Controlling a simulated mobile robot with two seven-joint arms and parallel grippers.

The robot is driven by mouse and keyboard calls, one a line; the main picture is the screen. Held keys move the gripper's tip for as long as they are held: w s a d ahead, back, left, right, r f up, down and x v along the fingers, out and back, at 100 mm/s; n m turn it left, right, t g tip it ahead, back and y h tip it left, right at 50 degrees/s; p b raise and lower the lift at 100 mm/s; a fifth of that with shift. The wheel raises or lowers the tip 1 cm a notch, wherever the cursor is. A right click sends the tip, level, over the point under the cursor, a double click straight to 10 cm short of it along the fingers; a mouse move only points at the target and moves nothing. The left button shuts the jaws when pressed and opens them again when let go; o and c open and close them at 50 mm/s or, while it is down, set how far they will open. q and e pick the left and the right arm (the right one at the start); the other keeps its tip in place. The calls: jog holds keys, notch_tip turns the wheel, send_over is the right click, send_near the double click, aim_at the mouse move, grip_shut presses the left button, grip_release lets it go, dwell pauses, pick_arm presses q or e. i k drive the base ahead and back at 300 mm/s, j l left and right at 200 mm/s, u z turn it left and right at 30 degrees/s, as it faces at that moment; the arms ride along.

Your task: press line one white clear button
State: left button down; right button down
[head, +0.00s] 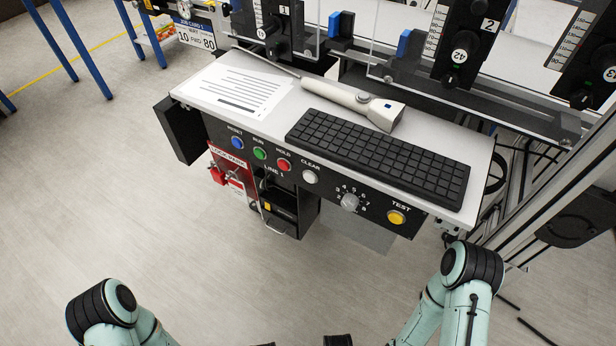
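The white CLEAR button (310,177) sits on the dark front panel (330,194) of the LINE 1 console, at the right end of a row of round buttons. The row also has a blue RESET button (237,142), a green RUN button (260,153) and a red HOLD button (284,165). Nothing touches or covers the white button. My two arms come in low at left and right, well short of the panel. Small dark parts at the bottom edge, perhaps my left gripper (265,344) and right gripper (338,340), are cut off; their opening cannot be told.
A grey selector knob (349,202) and yellow TEST button (397,217) lie right of the white button. A keyboard (380,155), a handheld scanner (350,101) and a paper sheet (238,88) lie on the console top. A red lockout station (229,170) hangs below. Open floor lies in front.

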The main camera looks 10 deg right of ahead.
aim_at(309, 177)
jog(key=j+z, duration=0.2)
jog(key=z, duration=0.2)
jog(key=j+z, duration=0.2)
jog(key=z, duration=0.2)
jog(key=k+j+z, duration=0.1)
jog(key=z, duration=0.3)
jog(key=j, duration=0.1)
